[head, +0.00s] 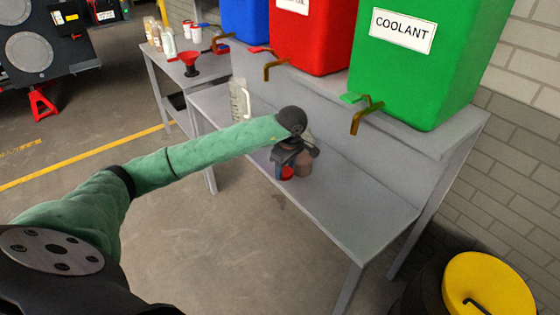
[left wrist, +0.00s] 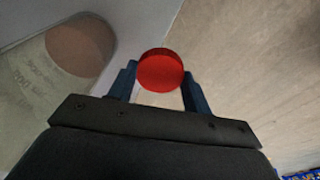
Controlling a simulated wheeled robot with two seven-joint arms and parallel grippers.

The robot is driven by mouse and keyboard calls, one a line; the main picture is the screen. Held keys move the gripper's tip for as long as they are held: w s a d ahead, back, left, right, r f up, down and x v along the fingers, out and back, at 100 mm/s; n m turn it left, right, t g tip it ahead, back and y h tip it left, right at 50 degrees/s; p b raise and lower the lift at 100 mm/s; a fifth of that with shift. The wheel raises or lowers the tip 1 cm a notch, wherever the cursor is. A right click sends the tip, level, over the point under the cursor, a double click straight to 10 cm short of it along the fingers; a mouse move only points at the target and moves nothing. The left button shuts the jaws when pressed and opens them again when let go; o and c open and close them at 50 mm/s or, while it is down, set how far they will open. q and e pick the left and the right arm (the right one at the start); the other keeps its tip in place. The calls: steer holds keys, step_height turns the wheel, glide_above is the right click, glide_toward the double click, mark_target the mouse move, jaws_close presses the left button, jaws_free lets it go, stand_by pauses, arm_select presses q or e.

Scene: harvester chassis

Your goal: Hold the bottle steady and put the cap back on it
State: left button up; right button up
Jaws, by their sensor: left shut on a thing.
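My left gripper (head: 286,168) reaches over the lower metal shelf of the bench. It is shut on a round red cap (left wrist: 161,70), held between its two blue fingers in the left wrist view. The cap also shows as a small red patch below the gripper in the head view. My right gripper is not in view.
A translucent jug (head: 240,100) stands on the lower shelf (head: 345,205), left of the gripper. Green (head: 430,75), red (head: 312,45) and blue (head: 243,18) tanks with taps stand on the ledge above. The shelf's right part is clear. A yellow-lidded drum (head: 488,285) stands at lower right.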

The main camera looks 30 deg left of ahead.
arm_select(q)
steer(key=s+d+m, duration=0.4)
steer(key=d+m, duration=0.3)
steer(key=m, duration=0.1)
steer(key=s+d+f+m+t+h, duration=0.1)
steer(key=s+d+m, duration=0.3)
steer(key=d+m, duration=0.4)
steer(key=shift+s, duration=0.15)
